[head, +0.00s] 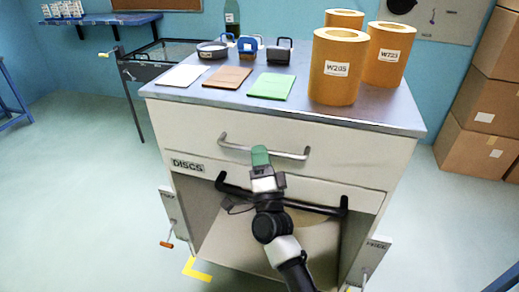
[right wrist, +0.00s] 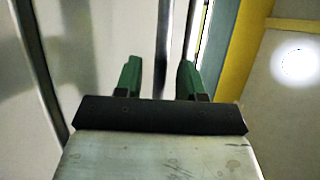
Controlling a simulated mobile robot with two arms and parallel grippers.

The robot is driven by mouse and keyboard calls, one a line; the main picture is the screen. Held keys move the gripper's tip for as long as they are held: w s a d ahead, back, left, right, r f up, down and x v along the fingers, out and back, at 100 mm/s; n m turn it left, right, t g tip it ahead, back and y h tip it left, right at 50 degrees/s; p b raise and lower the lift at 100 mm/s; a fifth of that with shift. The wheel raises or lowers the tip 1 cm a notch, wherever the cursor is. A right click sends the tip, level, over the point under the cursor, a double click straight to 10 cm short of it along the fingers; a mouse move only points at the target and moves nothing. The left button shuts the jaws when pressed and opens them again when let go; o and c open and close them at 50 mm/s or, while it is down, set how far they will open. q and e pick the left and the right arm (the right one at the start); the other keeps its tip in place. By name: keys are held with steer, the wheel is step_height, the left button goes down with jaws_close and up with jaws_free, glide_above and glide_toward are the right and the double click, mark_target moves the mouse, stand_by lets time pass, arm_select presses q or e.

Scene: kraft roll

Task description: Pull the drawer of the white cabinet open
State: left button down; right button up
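The white cabinet (head: 193,125) stands in the middle of the head view under a grey top. Its upper drawer front (head: 345,155) sits flush with the cabinet and looks closed. A silver bar handle (head: 290,154) runs across it and also shows in the right wrist view (right wrist: 162,45). My right gripper (head: 260,156) is at the left-middle part of this handle. In the right wrist view its green fingers (right wrist: 159,78) are apart, with the bar between them and gaps on both sides. My left gripper is not in view.
Below the drawer are a "DISCS" label (head: 187,165), a black bar (head: 318,206) and an open bay. Cardboard boxes (head: 468,150) are stacked at right. Floor is clear at left.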

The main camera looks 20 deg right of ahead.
steer(key=shift+x, duration=0.85)
steer(key=shift+c, duration=0.5)
jaws_close()
